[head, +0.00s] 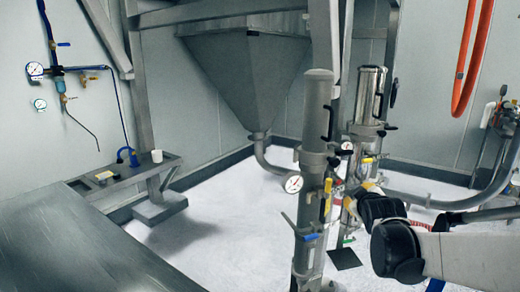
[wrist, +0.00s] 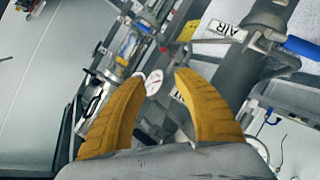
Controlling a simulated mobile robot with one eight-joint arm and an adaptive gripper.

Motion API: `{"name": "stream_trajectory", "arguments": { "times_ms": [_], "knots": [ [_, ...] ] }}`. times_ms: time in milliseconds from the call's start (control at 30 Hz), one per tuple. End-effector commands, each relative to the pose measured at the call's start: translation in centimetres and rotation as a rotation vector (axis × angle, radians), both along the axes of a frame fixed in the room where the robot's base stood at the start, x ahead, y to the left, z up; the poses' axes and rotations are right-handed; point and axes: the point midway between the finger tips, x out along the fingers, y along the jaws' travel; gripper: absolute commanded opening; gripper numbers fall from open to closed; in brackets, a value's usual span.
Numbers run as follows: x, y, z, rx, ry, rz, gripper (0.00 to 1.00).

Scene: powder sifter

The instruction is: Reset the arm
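My arm reaches in from the lower right of the head view, in front of the sifter's pipework. My gripper (wrist: 160,85) shows in the wrist view as two yellow ribbed fingers. They stand apart with nothing between them. Behind the gap are a white round gauge (wrist: 153,82) and metal pipes. In the head view the gripper end is small and partly hidden by the arm, close to the valves on the columns. I cannot tell there whether it touches anything.
Two steel columns, a near one (head: 316,120) and a far one (head: 368,98), carry gauges and yellow and blue valve handles. A large hopper (head: 245,75) stands behind. A metal table (head: 80,245) is at lower left. An orange hose (head: 465,70) hangs at right. The middle floor is clear.

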Motion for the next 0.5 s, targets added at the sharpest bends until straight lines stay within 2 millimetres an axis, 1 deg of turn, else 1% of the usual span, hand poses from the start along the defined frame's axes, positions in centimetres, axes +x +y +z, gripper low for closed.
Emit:
{"name": "stream_trajectory", "arguments": {
  "times_ms": [33,67,100,133,167,200,233,267,300,367,400,500],
  "knots": [
    [-2.6,1.1,0.5,0.056,0.033,-0.011,0.38],
    [-4.2,1.7,0.6,0.094,0.055,-0.02,0.38],
    [-6.3,2.5,0.6,0.142,0.085,-0.034,0.38],
    [-7.9,3.1,0.6,0.179,0.108,-0.045,0.38],
    [-9.6,3.6,0.4,0.216,0.132,-0.058,0.38],
    [-11.8,4.4,0.2,0.262,0.163,-0.074,0.38],
    [-13.5,5.0,-0.1,0.297,0.187,-0.087,0.38],
    [-15.2,5.5,-0.4,0.331,0.211,-0.101,0.38],
    [-17.6,6.2,-0.9,0.375,0.243,-0.12,0.38],
    [-21.0,7.2,-1.8,0.437,0.291,-0.151,0.38],
    [-23.2,7.8,-2.6,0.476,0.322,-0.172,0.38],
    [-27.9,8.9,-4.4,0.557,0.392,-0.22,0.38]
  ]
}}
